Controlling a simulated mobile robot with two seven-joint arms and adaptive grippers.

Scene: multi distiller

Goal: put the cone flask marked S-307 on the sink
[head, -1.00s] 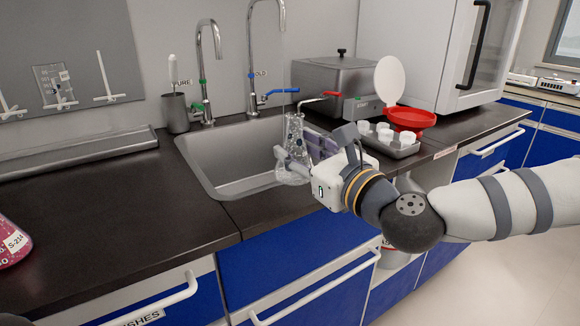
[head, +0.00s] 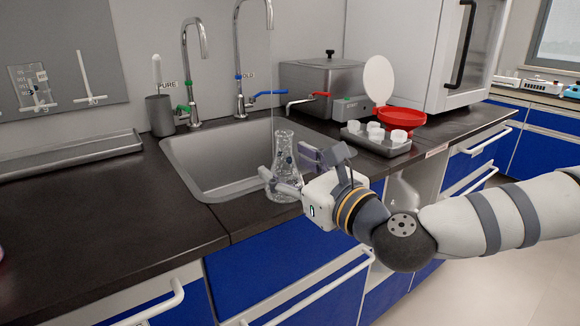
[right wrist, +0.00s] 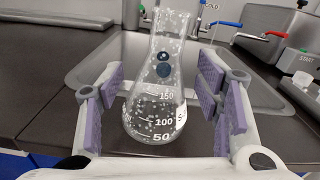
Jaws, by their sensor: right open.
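A clear cone flask (head: 283,165) with graduation marks stands upright at the front edge of the sink (head: 212,180). I cannot tell whether its base rests on the rim or the counter strip. In the right wrist view the flask (right wrist: 158,105) shows dark round spots, pale speckles and a label edge starting with "S"; the rest of the label is hidden. My right gripper (head: 292,172) is open around the flask, its purple pads (right wrist: 230,105) on either side with visible gaps. My left gripper is not in view.
Two taps, one with green (head: 183,109) and one with blue handle (head: 268,93), stand behind the sink. A grey tray of white cups (head: 377,140), a red dish (head: 402,117) and a metal box (head: 318,88) stand right. The left counter is mostly clear.

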